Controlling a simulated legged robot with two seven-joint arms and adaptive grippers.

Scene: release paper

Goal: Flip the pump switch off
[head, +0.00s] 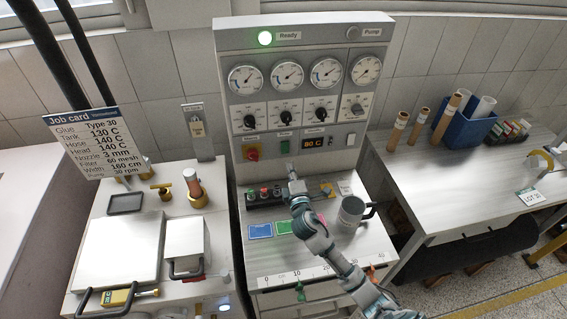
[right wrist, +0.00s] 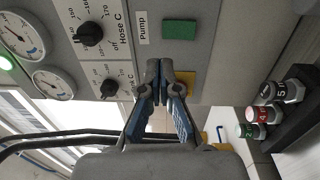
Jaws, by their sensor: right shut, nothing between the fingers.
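The pump switch (head: 285,147) is a small green rectangle low on the grey control panel (head: 238,95), left of a digital display. In the right wrist view the green switch (right wrist: 179,29) sits beside a "Pump" label. I cannot tell which way it is tipped. The pump lamp (head: 352,33) at the panel's top right looks unlit. My right gripper (head: 291,170) is just below the switch in the head view. In the right wrist view its shut, empty fingertips (right wrist: 164,72) are apart from the switch in the picture. My left gripper is out of view.
A yellow-backed red button (head: 252,152) is left of the switch. The display (head: 315,143) reads 80 C. Dials and gauges fill the panel above. Below are nozzles (head: 264,193), coloured cards (head: 260,231) and a metal mug (head: 351,213).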

